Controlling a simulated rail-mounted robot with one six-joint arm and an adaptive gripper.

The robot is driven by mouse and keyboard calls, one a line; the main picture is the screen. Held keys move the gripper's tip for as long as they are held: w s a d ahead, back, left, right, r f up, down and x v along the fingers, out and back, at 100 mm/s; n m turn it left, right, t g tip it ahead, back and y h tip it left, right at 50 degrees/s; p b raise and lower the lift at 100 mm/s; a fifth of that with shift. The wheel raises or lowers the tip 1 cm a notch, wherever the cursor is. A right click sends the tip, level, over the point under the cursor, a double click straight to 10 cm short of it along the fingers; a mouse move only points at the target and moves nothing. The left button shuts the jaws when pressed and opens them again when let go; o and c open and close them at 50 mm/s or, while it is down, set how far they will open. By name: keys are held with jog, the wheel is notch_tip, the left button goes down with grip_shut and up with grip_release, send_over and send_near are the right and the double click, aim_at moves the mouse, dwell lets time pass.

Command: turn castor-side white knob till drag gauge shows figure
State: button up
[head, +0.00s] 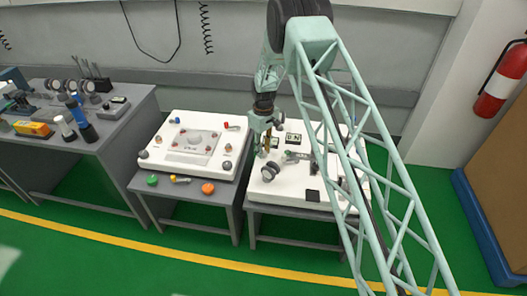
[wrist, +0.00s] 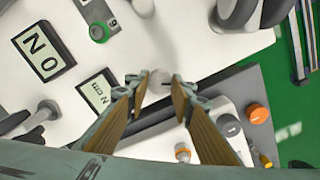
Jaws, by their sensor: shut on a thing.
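My gripper (wrist: 158,84) points down at the white bench unit, its two tan-padded fingers on either side of a small round white knob (wrist: 160,79), shut on it. In the head view my gripper (head: 264,146) is over the left part of the unit, and it hides the knob. The castor, a dark-tyred wheel (head: 270,172), stands in front of the gripper; it shows at the top of the wrist view (wrist: 240,12). A display (head: 293,139) reads 0 N; it is large in the wrist view (wrist: 43,52). A smaller display (wrist: 97,93) is too small to read surely.
A second white panel (head: 180,158) with small knobs is on the left table. Orange (head: 208,188) and green (head: 152,180) knobs lie at its front. A green-ringed part (wrist: 99,31) is near the displays. Green floor is clear in front.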

jog(key=o, duration=0.8)
jog(key=shift+o, duration=0.2)
jog(key=shift+r, duration=0.2)
notch_tip(320, 180, up, 12)
jog(key=shift+f, duration=0.15)
dwell(0.6)
